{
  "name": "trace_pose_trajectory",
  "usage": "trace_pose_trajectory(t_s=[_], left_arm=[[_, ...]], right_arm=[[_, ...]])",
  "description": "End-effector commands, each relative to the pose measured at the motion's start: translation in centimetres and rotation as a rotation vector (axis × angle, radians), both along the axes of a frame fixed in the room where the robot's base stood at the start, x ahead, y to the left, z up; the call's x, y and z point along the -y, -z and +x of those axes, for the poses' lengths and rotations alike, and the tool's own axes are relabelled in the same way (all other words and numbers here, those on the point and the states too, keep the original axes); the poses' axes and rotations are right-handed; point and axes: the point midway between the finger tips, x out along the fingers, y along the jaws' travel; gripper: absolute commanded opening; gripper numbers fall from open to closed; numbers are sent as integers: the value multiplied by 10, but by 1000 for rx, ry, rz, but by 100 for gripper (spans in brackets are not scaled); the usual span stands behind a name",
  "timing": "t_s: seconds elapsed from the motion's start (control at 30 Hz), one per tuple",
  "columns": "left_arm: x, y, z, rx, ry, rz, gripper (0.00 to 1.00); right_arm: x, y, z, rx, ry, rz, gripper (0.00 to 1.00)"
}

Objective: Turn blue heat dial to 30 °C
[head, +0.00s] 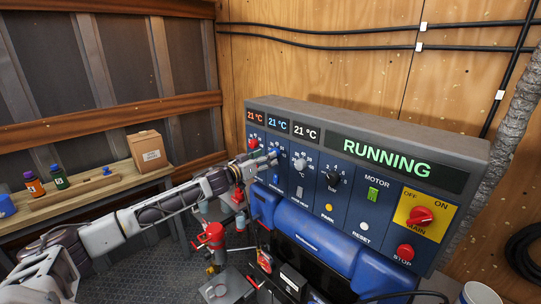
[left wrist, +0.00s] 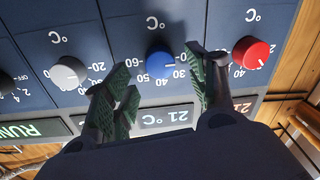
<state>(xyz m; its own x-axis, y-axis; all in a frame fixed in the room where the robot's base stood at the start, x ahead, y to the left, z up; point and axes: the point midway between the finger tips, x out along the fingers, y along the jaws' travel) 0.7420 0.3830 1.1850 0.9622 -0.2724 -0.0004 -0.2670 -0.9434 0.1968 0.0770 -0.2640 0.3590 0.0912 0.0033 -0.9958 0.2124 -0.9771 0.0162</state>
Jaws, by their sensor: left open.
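The blue heat dial (left wrist: 160,65) is on the dark blue panel, seen upside down in the left wrist view. Its white pointer mark lies toward the 20 and 30 numerals; the exact setting is hard to read. My left gripper (left wrist: 160,90) is open, with one green-padded finger on each side of the blue dial; I cannot tell whether either touches it. In the head view my left gripper (head: 264,163) is at the panel and largely covers the blue dial. The blue display (head: 277,126) reads 21 °C. My right gripper is not in view.
A red dial (left wrist: 251,53) and a white dial (left wrist: 68,73) flank the blue one; the finger on the red side is near the red dial. A black knob (head: 333,179) and red main switch (head: 420,217) are further right. A red-topped device (head: 215,236) stands below my arm.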

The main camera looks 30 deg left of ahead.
Motion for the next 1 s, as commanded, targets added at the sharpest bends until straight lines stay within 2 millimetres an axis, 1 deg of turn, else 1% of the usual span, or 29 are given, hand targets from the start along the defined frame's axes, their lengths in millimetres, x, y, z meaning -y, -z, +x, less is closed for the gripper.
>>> trace_pose_trajectory(t_s=[0.03, 0.17, 0.5, 0.7, 1.0], left_arm=[[1, -3, 3, 2, 1, 0, 57], [3, -2, 10, 2, 1, 0, 57], [8, -2, 27, 1, 0, 0, 57], [9, -1, 32, 0, 0, 1, 57], [10, 0, 32, 0, 0, 1, 57]], right_arm=[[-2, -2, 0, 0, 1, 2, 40], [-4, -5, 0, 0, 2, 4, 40], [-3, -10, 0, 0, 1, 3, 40], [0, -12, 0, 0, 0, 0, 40], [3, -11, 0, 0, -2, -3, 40]])
